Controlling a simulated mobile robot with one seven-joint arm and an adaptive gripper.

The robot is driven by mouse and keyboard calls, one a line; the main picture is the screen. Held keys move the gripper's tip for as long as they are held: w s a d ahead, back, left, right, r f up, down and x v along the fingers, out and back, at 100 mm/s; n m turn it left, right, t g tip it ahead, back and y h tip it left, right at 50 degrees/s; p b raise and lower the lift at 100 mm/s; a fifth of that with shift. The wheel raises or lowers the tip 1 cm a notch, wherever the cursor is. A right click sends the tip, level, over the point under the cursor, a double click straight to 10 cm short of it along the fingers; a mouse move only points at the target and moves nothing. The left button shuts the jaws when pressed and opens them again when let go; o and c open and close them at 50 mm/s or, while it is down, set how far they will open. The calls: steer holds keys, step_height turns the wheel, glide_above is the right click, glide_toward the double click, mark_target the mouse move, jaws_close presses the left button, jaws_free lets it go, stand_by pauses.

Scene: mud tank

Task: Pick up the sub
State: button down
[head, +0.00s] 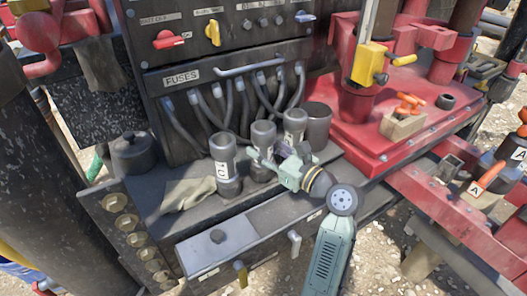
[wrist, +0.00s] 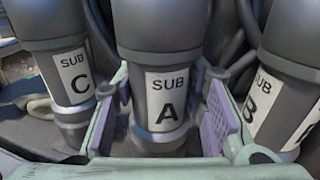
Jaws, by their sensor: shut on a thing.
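Three dark grey cylindrical subs with white labels stand in a row on the grey bench. In the wrist view, sub A (wrist: 165,30) is in the middle, sub C (wrist: 48,20) on the left and sub B (wrist: 285,75) on the right. In the head view, sub C (head: 224,155) is nearest, with sub A (head: 263,134) behind it and sub B (head: 295,120) farthest. My gripper (wrist: 160,120) has its purple-padded fingers on either side of sub A's lower body, shut on it. Sub A is upright. Its base is partly hidden in the head view by my gripper (head: 266,165).
A wide grey cup (head: 317,122) stands just beyond sub B. A cloth (head: 188,193) and a dark lidded pot (head: 133,153) lie to the left. Grey hoses (head: 230,105) hang from the fuse panel (head: 240,72) close behind the subs. A red platform (head: 400,140) is at right.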

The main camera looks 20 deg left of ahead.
steer(key=shift+r, duration=0.25)
step_height(320, 180, up, 10)
steer(key=shift+f, duration=0.1)
steer(key=shift+d, duration=0.15)
stand_by(1.1)
